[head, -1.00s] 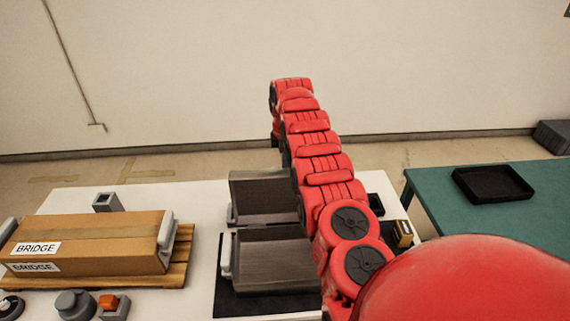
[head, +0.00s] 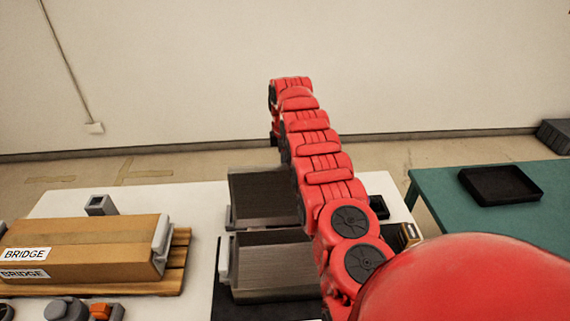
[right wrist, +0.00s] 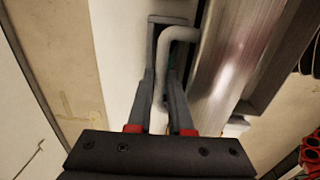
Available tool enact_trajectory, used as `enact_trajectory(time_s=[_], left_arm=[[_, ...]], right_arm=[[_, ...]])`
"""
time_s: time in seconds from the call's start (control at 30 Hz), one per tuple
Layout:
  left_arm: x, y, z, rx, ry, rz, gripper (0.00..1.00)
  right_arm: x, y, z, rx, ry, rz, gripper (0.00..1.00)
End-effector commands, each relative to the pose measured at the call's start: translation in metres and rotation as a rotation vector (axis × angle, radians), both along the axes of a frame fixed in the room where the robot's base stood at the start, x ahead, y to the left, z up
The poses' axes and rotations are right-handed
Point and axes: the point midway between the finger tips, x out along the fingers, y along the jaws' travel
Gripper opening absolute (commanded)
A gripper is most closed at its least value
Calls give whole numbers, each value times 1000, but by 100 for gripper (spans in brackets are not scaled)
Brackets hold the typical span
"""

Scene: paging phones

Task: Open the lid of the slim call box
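Two dark grey, brushed pieces stand beside my right arm in the head view: a tilted far panel (head: 262,190) and a near box-like piece (head: 268,262) with a pale handle (head: 225,260) at its left. They look like the slim call box and its lid, but I cannot tell for sure. My right gripper is hidden behind my arm there. In the right wrist view my right gripper (right wrist: 162,84) has its fingers close around a pale bent handle (right wrist: 168,55) beside a brushed metal surface (right wrist: 235,60). My left gripper is out of view.
A brown box labelled BRIDGE (head: 85,250) with a grey handle (head: 162,245) sits on a wooden pallet (head: 178,265) at left. Knobs (head: 65,310) are in front. A teal table (head: 445,205) with a black tray (head: 500,185) stands at right.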

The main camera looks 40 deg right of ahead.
Motion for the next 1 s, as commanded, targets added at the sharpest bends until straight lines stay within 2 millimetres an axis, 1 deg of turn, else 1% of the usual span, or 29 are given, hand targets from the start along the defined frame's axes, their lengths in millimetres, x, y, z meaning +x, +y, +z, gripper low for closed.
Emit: enact_trajectory(time_s=[0.03, 0.13, 0.17, 0.47, 0.57, 0.63, 0.77, 0.8, 0.87, 1.0], left_arm=[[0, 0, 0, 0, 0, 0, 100], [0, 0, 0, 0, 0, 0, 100], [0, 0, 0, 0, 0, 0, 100], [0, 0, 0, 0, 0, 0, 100], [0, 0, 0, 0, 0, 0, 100], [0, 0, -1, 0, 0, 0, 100], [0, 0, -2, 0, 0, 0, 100], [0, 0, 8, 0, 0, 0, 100], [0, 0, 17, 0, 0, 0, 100], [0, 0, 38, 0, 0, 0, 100]], right_arm=[[1, 1, 0, 1, 0, 2, 28], [1, 1, 0, -1, -1, 1, 46], [0, 0, 0, -1, -1, 1, 47], [0, 0, 1, -2, -1, 0, 47], [0, -1, 6, -2, -1, -1, 47], [0, -1, 12, -2, -2, -1, 47], [0, 0, 33, -4, -7, -1, 47], [-1, 0, 46, -4, -5, -1, 47], [-2, 1, 61, -4, -5, -1, 47], [-4, 3, 99, -1, 0, 0, 47]])
